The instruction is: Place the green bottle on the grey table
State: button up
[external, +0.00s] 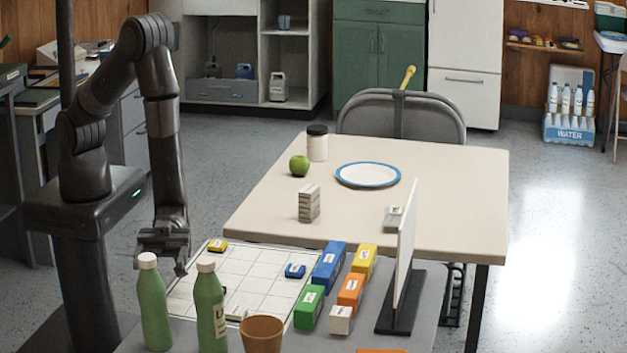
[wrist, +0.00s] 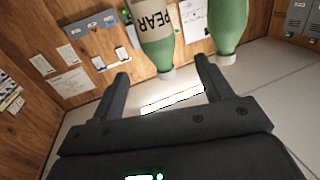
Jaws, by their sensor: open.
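Two green bottles with pale caps stand upright at the front left of the external view: a left bottle (external: 155,307) and a right bottle (external: 211,312) with a partly visible label. The wrist view shows them upside down, one labelled PEAR (wrist: 155,32) and one with no readable label (wrist: 227,22). My gripper (external: 165,248) is just behind the bottles, low at the grey table's left side. Its open fingers (wrist: 162,68) hold nothing; the PEAR bottle's cap shows between the fingertips. The grey table (external: 420,310) is in front; the bottles' bases are cut off or unclear.
A white gridded board (external: 250,275), coloured blocks (external: 328,265), an upright white panel (external: 405,240) and a terracotta pot (external: 262,335) crowd the grey table. Behind it, a beige table (external: 450,170) bears a plate (external: 367,175), apple (external: 299,166) and jar (external: 317,145).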

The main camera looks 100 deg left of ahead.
jog(key=w+a+r+n+t+y, duration=0.3)
jog(key=w+a+r+y, duration=0.2)
jog(key=a+r, duration=0.3)
jog(key=w+a+r+n+t+y, duration=0.25)
jog(key=w+a+r+y, duration=0.3)
jog(key=a, duration=0.35)
jog(key=s+a+r+n+y, duration=0.2)
jog(key=a+r, duration=0.1)
jog(key=a, duration=0.3)
jog(key=s+a+r+n+y, duration=0.2)
jog(key=s+a+r+y, duration=0.15)
jog(key=a, duration=0.35)
jog(key=s+a+r+n+g, duration=0.1)
jog(key=s+a, duration=0.2)
jog(key=s, duration=0.4)
jog(key=s+a+r+n+g+y, duration=0.1)
jog(key=s+a+r+n+g, duration=0.1)
jog(key=s, duration=0.5)
jog(key=s+a+r+n+g, duration=0.1)
jog(key=s+a+n, duration=0.1)
jog(key=s+a, duration=0.2)
jog(key=s, duration=0.3)
jog(key=shift+s+r, duration=0.2)
jog(key=shift+s, duration=0.05)
jog(key=shift+o, duration=0.3)
jog(key=shift+n+g, duration=0.25)
